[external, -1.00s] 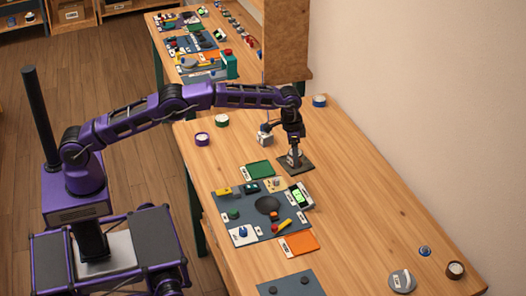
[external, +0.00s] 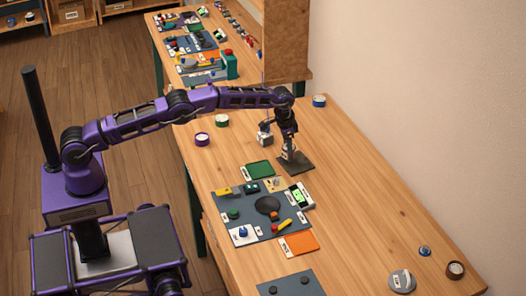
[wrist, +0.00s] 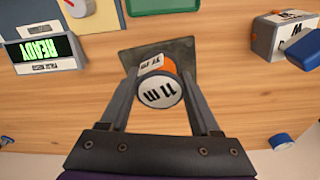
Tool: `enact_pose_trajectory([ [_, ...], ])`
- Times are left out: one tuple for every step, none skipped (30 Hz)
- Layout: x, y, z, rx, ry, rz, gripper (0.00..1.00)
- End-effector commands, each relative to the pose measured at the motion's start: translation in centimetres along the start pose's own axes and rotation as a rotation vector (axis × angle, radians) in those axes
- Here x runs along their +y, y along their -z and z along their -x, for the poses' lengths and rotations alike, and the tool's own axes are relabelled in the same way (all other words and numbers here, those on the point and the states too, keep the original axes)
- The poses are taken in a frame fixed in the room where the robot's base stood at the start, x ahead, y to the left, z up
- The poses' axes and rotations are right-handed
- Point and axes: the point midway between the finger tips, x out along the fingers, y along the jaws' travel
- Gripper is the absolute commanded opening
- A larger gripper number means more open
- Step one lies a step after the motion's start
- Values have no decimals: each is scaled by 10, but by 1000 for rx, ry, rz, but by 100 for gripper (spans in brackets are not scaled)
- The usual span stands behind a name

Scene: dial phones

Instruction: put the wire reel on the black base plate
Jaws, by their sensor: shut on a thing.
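The wire reel (wrist: 160,92) is a small cylinder with a white "11 m" label on its end and some orange on its side. My gripper (wrist: 160,80) is shut on it, one finger on each side. In the external view my gripper (external: 288,153) stands over the left part of the black base plate (external: 303,165). The plate is a flat dark square on the table; it also shows in the wrist view (wrist: 184,50), partly hidden behind the reel. I cannot tell whether the reel touches the plate.
A green mat (external: 260,170), a device with a lit green display (external: 300,197) and a dark work mat (external: 250,213) lie nearer. Purple (external: 202,139) and green (external: 222,121) rolls stand behind. The table's right side is mostly clear.

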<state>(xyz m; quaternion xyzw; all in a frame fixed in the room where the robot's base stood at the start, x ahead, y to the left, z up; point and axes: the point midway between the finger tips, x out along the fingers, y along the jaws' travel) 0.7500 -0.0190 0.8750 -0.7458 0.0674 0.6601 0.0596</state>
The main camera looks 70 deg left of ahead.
Motion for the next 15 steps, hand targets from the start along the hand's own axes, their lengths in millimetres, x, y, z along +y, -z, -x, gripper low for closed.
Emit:
enact_pose_trajectory([
  [0,-2,-11,-3,0,0,0],
  [0,-2,-15,-3,0,0,0],
  [0,-3,-20,-2,1,0,0],
  [0,-3,-22,-1,1,0,0],
  [0,-3,-23,0,1,0,0],
  [0,-3,-23,1,1,0,0],
  [0,-3,-23,1,1,0,0],
  [0,-3,-23,1,1,0,0],
  [0,-3,-23,1,1,0,0],
  [0,-3,-23,1,1,0,0],
  [0,-3,-23,1,1,0,0],
  [0,-3,-24,0,1,0,0],
  [0,-3,-24,0,0,0,0],
  [0,-3,-26,0,0,0,0],
  [0,-3,-27,0,0,0,0],
])
